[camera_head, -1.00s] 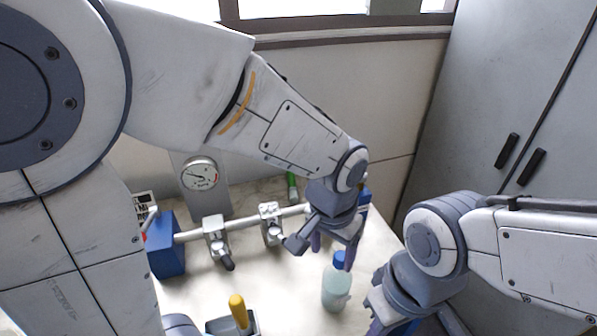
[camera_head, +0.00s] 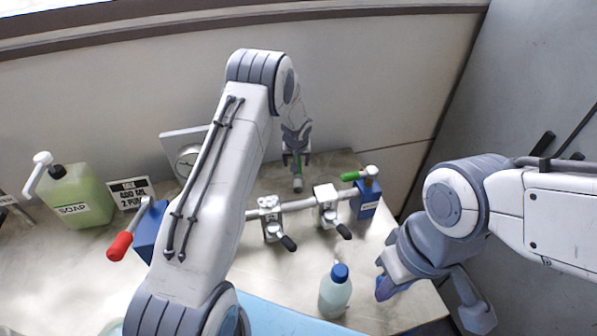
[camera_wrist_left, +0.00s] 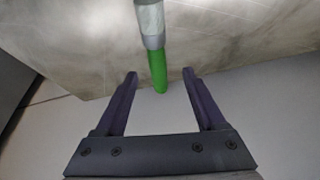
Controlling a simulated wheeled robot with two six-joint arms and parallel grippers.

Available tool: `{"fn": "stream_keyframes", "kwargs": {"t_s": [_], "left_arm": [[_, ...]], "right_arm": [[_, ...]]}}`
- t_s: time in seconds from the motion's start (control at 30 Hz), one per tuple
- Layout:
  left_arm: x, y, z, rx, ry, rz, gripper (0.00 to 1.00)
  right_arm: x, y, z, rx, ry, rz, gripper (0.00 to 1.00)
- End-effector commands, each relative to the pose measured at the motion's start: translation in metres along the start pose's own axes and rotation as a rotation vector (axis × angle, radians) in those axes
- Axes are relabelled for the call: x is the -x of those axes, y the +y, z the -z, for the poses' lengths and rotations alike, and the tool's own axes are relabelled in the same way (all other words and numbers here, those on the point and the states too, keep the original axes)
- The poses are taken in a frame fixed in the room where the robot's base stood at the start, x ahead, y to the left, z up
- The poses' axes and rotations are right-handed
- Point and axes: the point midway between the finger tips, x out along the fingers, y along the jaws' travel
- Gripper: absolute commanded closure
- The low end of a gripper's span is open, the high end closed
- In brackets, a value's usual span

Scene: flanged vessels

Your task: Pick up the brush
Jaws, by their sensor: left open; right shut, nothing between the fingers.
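A thin rod with a green end and a pale grey part lies near the back wall; it looks like the brush (camera_head: 298,183), though I see no bristles. In the left wrist view the brush (camera_wrist_left: 158,72) comes in from the top, its green end between my open fingertips, with a gap on each side. My left gripper (camera_head: 296,158) reaches over the pipe to it; the fingers do not hold it. My right gripper (camera_head: 385,288) is shut and empty, just right of the blue-capped bottle (camera_head: 335,293).
A pipe with two clamps (camera_head: 270,218) and a green-handled blue valve (camera_head: 367,200) crosses the table. A soap bottle (camera_head: 75,198), a sign (camera_head: 131,192), a red-handled blue valve (camera_head: 150,230) and a gauge (camera_head: 187,160) stand left. Grey cabinets (camera_head: 525,110) are right.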

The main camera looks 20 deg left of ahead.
Motion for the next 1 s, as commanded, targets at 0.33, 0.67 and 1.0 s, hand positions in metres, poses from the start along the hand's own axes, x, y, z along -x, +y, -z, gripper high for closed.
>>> {"fn": "stream_keyframes", "kwargs": {"t_s": [0.33, 0.67, 1.0], "left_arm": [[-0.038, 0.006, -0.003, -0.004, -0.002, -0.001, 0.28], [-0.061, 0.007, -0.002, -0.004, 0.000, -0.002, 0.28], [-0.061, 0.007, -0.002, -0.004, 0.000, -0.002, 1.00]], "right_arm": [[-0.005, 0.000, 0.000, 0.000, 0.000, 0.000, 1.00], [-0.009, 0.001, 0.000, 0.001, 0.000, 0.000, 1.00], [-0.009, 0.001, 0.000, 0.001, 0.000, 0.000, 1.00]]}}
